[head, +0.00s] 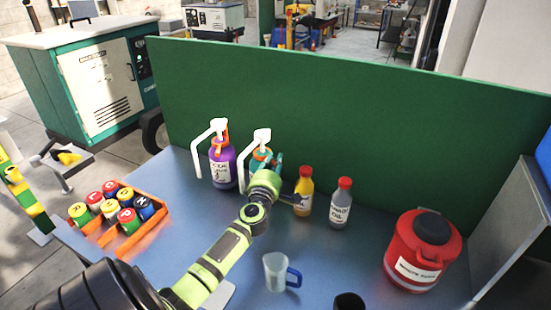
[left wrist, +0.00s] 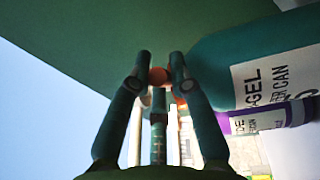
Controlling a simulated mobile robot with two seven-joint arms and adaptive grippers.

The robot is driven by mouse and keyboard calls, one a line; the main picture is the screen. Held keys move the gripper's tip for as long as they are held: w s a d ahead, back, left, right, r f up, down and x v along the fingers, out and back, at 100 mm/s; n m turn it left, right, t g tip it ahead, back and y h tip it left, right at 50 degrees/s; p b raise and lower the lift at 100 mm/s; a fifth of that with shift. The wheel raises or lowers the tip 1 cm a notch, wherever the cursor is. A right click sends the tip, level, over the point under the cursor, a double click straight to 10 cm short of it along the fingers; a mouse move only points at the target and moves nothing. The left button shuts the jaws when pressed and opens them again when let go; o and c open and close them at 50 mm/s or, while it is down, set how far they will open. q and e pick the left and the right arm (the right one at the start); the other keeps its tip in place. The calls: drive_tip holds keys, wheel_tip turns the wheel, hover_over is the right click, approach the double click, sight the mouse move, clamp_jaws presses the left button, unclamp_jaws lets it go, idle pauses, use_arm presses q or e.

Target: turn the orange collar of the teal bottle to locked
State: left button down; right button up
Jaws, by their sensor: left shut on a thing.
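The teal bottle (head: 256,164) stands on the blue-grey table beside the purple bottle (head: 222,172), under a white pump spout (head: 259,137). My left gripper (head: 275,162) covers most of it in the head view. In the left wrist view the teal bottle (left wrist: 232,62) lies at the right with its white label. There my left gripper (left wrist: 160,77) has its fingertips closed on the orange collar (left wrist: 158,76), of which only a small part shows between them. I cannot tell whether the collar is at locked. My right gripper is not in view.
A yellow bottle (head: 304,187) and a grey bottle (head: 341,203) with red caps stand right of my gripper. A clear cup (head: 275,270), a red container (head: 397,262) and an orange crate (head: 105,237) of cans are on the table. A green panel (head: 350,130) stands behind.

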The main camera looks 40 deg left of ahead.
use_arm(q)
drive_tip(key=c, duration=1.1)
unclamp_jaws()
drive_tip(key=v, duration=1.2)
drive_tip(key=shift+f, duration=0.1)
drive_tip(key=shift+c, duration=0.4)
